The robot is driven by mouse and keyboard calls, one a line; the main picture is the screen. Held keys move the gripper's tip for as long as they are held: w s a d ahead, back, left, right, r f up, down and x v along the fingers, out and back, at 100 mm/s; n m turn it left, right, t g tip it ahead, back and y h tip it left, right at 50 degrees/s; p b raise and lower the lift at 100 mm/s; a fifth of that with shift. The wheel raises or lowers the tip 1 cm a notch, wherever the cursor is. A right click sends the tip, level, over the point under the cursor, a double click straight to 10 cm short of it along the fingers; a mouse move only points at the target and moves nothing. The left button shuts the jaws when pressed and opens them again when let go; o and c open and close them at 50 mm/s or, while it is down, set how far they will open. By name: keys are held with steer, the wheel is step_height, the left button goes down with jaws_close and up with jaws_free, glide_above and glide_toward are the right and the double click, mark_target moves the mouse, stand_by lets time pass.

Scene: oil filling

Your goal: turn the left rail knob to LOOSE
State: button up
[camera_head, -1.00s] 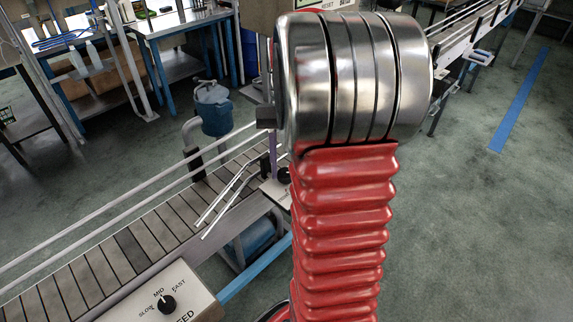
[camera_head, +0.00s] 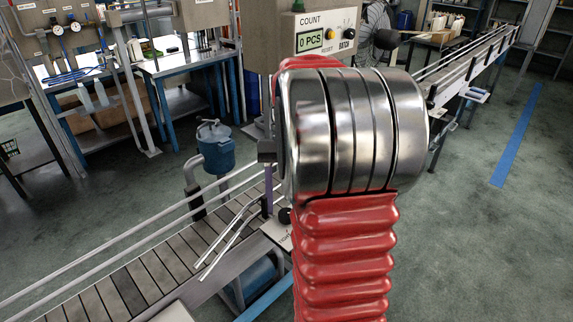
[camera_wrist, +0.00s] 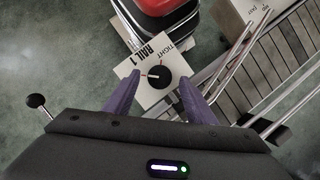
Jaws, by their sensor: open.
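The black rail knob (camera_wrist: 157,75) sits on a white plate (camera_wrist: 139,92) in the wrist view, marked "RAIL 1" and "TIGHT". No "LOOSE" mark is readable. My gripper (camera_wrist: 151,82) is open, with one purple finger on each side of the knob in the picture. I cannot tell whether they touch it. In the head view the knob (camera_head: 284,215) shows beside the conveyor, partly covered by my arm. A purple finger stands close to it there; most of the gripper is hidden.
The slatted conveyor (camera_head: 150,275) with guide rails runs past the plate. Bent metal rods (camera_head: 228,235) lie over it near the knob. A blue canister (camera_head: 216,148) stands behind it. A count box (camera_head: 322,40) hangs above. Open floor (camera_head: 490,250) lies at right.

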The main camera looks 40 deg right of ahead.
steer(key=v, duration=1.2)
stand_by(0.5)
steer(key=w+a+f+n+t+h, duration=0.1)
steer(key=a+f+n+t+h, duration=0.2)
steer(key=f, duration=0.4)
steer(key=s+a+n+t, duration=0.2)
steer(key=s+a, duration=0.3)
steer(key=a, duration=0.7)
steer(key=s+a+n+t, duration=0.3)
steer(key=s+a+t, duration=0.1)
steer(key=a, duration=0.8)
steer(key=shift+s+f+n, duration=0.25)
steer(key=shift+s+n, duration=0.05)
steer(key=shift+s, duration=0.2)
